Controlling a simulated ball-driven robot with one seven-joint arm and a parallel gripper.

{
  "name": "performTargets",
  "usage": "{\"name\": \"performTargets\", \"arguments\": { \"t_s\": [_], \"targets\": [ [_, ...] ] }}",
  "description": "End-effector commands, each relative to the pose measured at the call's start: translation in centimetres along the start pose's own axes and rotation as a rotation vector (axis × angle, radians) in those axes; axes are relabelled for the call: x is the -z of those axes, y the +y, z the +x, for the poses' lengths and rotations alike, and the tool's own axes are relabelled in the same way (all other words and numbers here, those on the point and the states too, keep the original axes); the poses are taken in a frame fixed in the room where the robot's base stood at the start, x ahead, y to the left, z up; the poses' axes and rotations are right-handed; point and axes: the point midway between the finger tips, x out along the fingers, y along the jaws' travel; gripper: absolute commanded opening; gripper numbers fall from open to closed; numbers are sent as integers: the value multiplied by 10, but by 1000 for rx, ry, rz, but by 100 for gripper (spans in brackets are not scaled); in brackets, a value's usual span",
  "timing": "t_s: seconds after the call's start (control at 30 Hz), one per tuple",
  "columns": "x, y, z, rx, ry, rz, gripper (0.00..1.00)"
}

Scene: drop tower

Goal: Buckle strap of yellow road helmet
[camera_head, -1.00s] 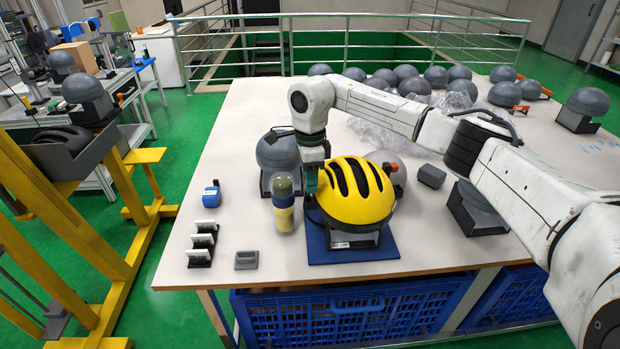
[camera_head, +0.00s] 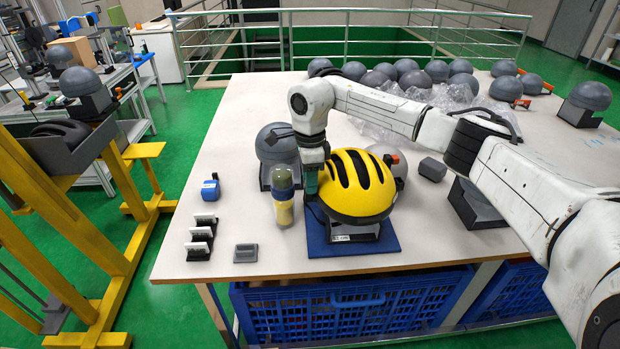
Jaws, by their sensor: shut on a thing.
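The yellow road helmet (camera_head: 358,186) with black vents sits on a dark stand (camera_head: 352,233) on a blue mat (camera_head: 388,246) near the table's front edge. My gripper (camera_head: 312,190) points down at the helmet's left side, close against the shell. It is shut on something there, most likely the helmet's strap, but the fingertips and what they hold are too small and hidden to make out. The strap and buckle cannot be seen clearly from here.
A bottle with yellow contents (camera_head: 284,205) stands just left of my gripper. A grey headform (camera_head: 277,145) is behind it. A blue item (camera_head: 210,190), small black holders (camera_head: 200,233) and a grey block (camera_head: 246,253) lie left. Plastic wrap and several headforms fill the back.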

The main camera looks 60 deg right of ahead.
Motion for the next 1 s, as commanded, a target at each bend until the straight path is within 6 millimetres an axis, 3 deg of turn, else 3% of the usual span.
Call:
{"name": "performTargets", "arguments": {
  "t_s": [0.57, 0.6, 0.9, 1.0],
  "targets": [
    [0, 0, 4, 0, 2, 0, 11],
    [0, 0, 4, 0, 2, 0, 30],
    [0, 0, 3, 0, 1, 0, 58],
    [0, 0, 3, 0, 0, 0, 58]
  ]
}}
